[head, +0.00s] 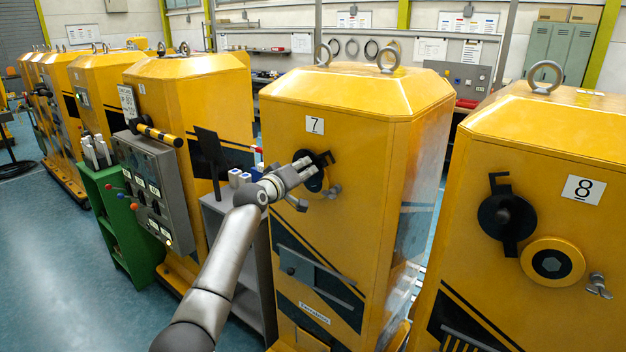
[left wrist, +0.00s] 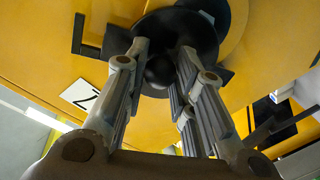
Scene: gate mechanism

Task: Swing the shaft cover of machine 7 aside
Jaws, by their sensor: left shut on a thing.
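Machine 7 (head: 345,125) is a yellow cabinet with a number plate (head: 315,125) on its front. Its black shaft cover (head: 324,160) is a round plate with a hooked tab, partly hidden behind my left gripper (head: 308,172). In the left wrist view the shaft cover (left wrist: 200,25) fills the top middle, and a yellow round edge (left wrist: 238,25) shows beside it. The fingers of my left gripper (left wrist: 160,82) are closed around the dark knob (left wrist: 159,68) in the cover's middle. My right gripper is not in view.
A wing-shaped grey fastener (head: 334,192) sits below right of the cover. Machine 8 (head: 560,130) stands close on the right, with its own black cover (head: 506,217) beside a yellow flange (head: 552,263). A grey cabinet (head: 212,210) and a control box (head: 155,190) stand left.

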